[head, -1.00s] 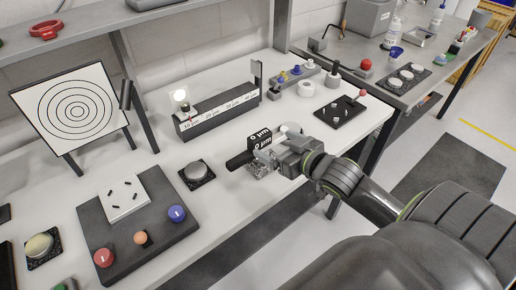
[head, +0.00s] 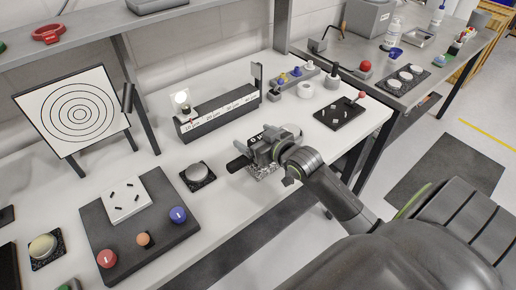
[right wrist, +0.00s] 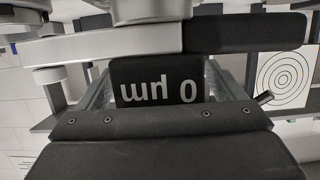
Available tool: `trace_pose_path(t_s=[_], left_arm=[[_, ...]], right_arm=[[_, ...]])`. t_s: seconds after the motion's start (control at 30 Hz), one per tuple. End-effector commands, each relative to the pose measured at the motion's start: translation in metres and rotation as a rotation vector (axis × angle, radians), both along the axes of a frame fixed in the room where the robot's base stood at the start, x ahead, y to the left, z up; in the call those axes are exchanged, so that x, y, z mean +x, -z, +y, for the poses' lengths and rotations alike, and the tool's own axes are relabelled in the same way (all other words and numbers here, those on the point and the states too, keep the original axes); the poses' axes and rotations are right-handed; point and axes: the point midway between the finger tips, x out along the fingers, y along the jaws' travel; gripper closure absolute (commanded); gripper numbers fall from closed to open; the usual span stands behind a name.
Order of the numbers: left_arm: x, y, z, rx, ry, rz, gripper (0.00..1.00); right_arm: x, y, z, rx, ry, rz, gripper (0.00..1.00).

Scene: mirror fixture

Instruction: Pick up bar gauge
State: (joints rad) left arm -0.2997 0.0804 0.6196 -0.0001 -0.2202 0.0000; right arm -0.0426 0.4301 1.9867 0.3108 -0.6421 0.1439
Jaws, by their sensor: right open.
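The likely bar gauge is a black block marked "0 µm" with a dark cylindrical handle (head: 238,163), at the bench's front edge in the head view. In the right wrist view its "0 µm" face (right wrist: 157,90) appears upside down, with a grey bar and black grip crossing above it. My right gripper (head: 264,151) is over the block and hides most of it in the head view. In the right wrist view its open fingers stand on either side of the block; I cannot tell whether they touch it. My left gripper is not in view.
A round silver button (head: 198,173) on a black pad lies just left of the handle. A long dark scale box (head: 218,113) with a lamp stands behind. A black plate (head: 341,113) lies to the right. The dark button board (head: 150,222) is at the left front.

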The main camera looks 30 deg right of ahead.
Motion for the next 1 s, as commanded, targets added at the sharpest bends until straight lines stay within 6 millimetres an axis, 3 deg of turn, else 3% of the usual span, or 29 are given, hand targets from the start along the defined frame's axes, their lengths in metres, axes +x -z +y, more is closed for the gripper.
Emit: trace_pose_path(t_s=[0.17,0.6,0.87,1.0], left_arm=[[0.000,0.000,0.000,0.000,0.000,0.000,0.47],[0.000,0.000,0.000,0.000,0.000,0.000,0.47],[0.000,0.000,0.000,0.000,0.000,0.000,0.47],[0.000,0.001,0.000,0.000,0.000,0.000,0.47]], right_arm=[[0.000,0.000,0.000,0.000,0.000,0.000,0.14],[0.000,0.000,0.000,0.000,0.000,0.000,0.71],[0.000,-0.005,0.000,-0.001,-0.002,-0.005,0.71],[0.001,-0.023,0.000,-0.003,-0.004,-0.009,0.71]])
